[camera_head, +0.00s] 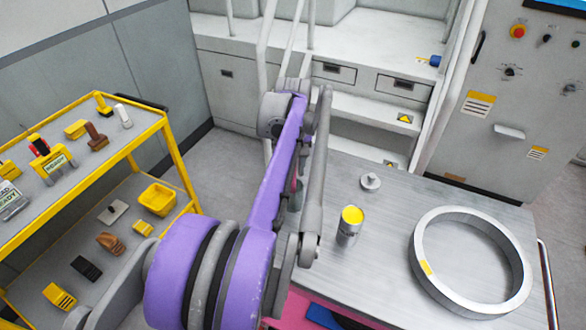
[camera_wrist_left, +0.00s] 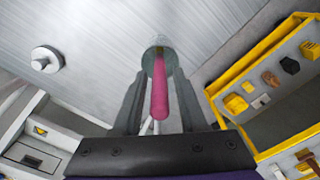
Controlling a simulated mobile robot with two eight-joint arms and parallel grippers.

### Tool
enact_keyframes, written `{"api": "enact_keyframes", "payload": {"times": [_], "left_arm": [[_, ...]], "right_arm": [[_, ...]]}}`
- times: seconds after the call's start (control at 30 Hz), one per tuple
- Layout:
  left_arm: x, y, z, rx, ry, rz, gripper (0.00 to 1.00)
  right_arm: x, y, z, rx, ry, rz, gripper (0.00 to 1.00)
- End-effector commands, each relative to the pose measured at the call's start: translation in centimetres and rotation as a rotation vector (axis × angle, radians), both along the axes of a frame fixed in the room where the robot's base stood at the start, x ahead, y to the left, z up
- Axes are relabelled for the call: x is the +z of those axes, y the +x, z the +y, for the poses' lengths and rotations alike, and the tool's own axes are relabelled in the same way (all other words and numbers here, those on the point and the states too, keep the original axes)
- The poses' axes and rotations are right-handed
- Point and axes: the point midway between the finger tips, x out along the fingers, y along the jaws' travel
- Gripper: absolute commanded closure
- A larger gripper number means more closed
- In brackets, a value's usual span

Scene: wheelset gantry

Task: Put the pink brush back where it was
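The pink brush (camera_wrist_left: 160,92) shows in the left wrist view, its handle pointing toward the camera. Its far end, with a yellowish part, is inside the outline of a round grey-green cup (camera_wrist_left: 151,54). My left gripper (camera_wrist_left: 159,76) has a finger on either side of the handle, with gaps showing between fingers and handle. It looks open around the brush. In the head view my left arm hides the gripper and most of the brush. My right gripper is not in view.
A large metal ring (camera_head: 425,268) lies on the right of the table, and a small knobbed grey weight or lid (camera_head: 370,181) lies behind the can. A yellow trolley (camera_head: 176,165) with several items stands left. Steps (camera_head: 365,105) and a control cabinet (camera_head: 500,130) stand behind.

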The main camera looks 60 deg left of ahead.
Motion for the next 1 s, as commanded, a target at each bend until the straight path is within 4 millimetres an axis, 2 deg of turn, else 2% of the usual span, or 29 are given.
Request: {"api": "enact_keyframes", "payload": {"times": [0.3,0.47,0.8,1.0], "left_arm": [[0.1,0.0,0.0,0.000,0.000,0.000,0.48],[1.2,0.0,0.0,0.000,0.000,0.000,0.48],[8.3,0.0,0.0,0.001,0.000,0.000,0.48],[11.4,0.0,0.0,0.001,0.000,0.000,0.48]], "right_arm": [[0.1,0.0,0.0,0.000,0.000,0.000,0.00],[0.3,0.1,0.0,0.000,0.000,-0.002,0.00],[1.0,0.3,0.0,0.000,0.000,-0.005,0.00],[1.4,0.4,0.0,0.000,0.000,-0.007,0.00]]}}
